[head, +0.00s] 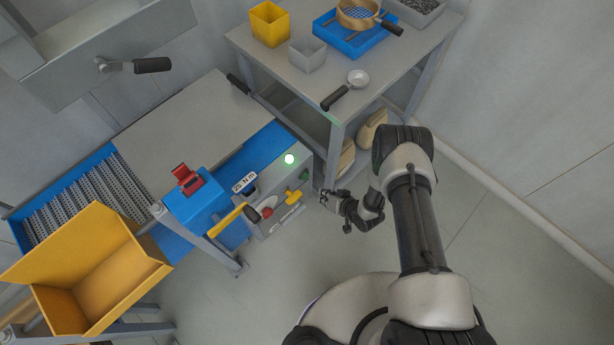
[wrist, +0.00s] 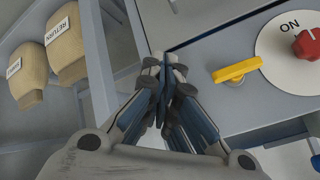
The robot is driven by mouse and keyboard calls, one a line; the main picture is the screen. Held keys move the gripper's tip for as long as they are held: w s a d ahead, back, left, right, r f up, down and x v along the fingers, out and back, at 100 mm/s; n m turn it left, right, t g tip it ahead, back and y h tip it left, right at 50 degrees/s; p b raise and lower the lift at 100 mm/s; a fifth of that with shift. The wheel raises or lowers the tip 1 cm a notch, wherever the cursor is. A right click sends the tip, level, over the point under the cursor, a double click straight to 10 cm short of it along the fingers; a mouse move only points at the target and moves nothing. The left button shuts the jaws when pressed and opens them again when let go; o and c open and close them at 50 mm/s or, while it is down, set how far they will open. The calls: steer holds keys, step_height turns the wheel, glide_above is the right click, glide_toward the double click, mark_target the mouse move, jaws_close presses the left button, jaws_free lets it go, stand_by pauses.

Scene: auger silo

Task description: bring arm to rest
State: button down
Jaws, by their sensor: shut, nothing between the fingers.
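My gripper (wrist: 165,75) is shut and empty in the wrist view, its fingertips together in front of the grey edge of the control panel (wrist: 225,95). In the head view my gripper (head: 328,197) is beside the right end of the machine, below the front corner of the table, with my arm bent and reaching down from the right. I cannot tell whether the fingertips touch the panel edge. The panel has a yellow lever (wrist: 237,70) and a red knob (wrist: 307,45) on a round white dial marked ON.
The grey table (head: 300,75) carries a yellow bin, a grey cup, a scoop and a sieve on a blue tray. Floor is clear at lower right.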

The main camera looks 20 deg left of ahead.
stand_by(0.4)
steer(key=w+d+r+t+h, duration=0.15)
steer(key=w+d+r, duration=0.35)
steer(key=r, duration=0.5)
steer(key=w+d+r+m+h, duration=0.1)
steer(key=w+d+r+h, duration=0.1)
steer(key=w+r, duration=0.55)
steer(key=w+d+r+t+h, duration=0.15)
steer(key=w+d+r, duration=0.25)
steer(key=r, duration=0.8)
steer(key=s+d+r+m+h, duration=0.15)
steer(key=d+r, duration=0.25)
steer(key=r, duration=0.4)
steer(key=s+d+r+h, duration=0.15)
steer(key=d+r, duration=0.25)
steer(key=r, duration=0.5)
steer(key=s+d+r+m+g, duration=0.1)
steer(key=s+d+r, duration=0.3)
steer(key=s+r, duration=0.55)
steer(key=s+d+r, duration=0.1)
steer(key=s+r, duration=0.1)
steer(key=s, duration=0.9)
steer(key=s+d+r+m+g, duration=0.1)
steer(key=s+r, duration=0.1)
steer(key=s, duration=0.9)
steer(key=shift+s+d+r+g, duration=0.25)
steer(key=shift+r+g, duration=0.05)
steer(key=shift+r, duration=0.05)
steer(key=shift+m, duration=0.25)
